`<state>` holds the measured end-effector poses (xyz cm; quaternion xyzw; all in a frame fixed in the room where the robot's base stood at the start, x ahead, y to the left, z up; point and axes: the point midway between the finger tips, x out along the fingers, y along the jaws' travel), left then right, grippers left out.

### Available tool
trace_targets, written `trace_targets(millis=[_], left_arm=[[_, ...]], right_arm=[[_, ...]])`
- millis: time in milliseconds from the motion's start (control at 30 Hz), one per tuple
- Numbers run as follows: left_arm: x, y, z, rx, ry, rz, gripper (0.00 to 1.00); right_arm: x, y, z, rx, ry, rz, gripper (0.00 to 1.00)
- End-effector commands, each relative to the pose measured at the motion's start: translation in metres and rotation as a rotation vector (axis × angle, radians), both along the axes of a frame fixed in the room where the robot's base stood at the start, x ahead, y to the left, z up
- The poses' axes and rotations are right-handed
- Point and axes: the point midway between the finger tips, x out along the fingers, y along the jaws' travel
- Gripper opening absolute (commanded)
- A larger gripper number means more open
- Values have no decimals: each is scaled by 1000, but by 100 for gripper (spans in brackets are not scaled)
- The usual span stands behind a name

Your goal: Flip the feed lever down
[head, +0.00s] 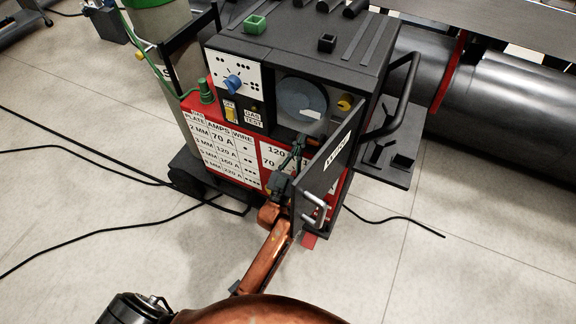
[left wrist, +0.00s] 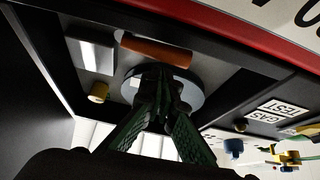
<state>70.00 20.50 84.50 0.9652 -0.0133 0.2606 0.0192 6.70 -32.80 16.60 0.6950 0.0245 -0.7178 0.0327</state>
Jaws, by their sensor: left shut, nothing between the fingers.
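The welding machine's compartment (head: 285,118) is open, with a round grey-blue disc (head: 297,97) inside. In the left wrist view, which is turned over, an orange-brown bar (left wrist: 155,51) lies beside the disc (left wrist: 188,92). It may be the feed lever, but no label shows. My left gripper (head: 300,141) is at the compartment's opening, in front of its lower part, and hides what is behind it. In the left wrist view its dark green fingers (left wrist: 159,75) come together over the disc, empty. Contact with the bar cannot be told. My right gripper is out of view.
The open door (head: 326,172) stands close to the right of my left gripper. A yellow knob (head: 344,103) is right of the disc. A blue knob (head: 233,83) and yellow switch (head: 230,111) are on the left panel. Black cables (head: 85,160) lie on the floor.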

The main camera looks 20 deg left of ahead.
Motion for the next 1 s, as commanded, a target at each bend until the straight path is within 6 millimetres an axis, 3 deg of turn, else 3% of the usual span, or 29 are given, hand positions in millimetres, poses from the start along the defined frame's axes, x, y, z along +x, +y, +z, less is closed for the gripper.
trace_targets(millis=[33, 267, 333, 600, 800, 1000], left_arm=[[-1, 0, 10, 0, -6, 0, 0], [-4, -1, 30, -1, -14, -1, 0], [-20, 0, 15, 0, -7, 0, 0], [-68, 1, -12, 0, -11, -1, 0], [-86, 1, -23, 0, -14, -2, 0], [-90, 1, -25, -1, -15, -1, 0]], right_arm=[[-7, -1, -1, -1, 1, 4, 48], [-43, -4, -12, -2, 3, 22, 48], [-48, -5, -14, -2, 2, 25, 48], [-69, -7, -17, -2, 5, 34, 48], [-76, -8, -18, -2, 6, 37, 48], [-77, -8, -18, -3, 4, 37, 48]])
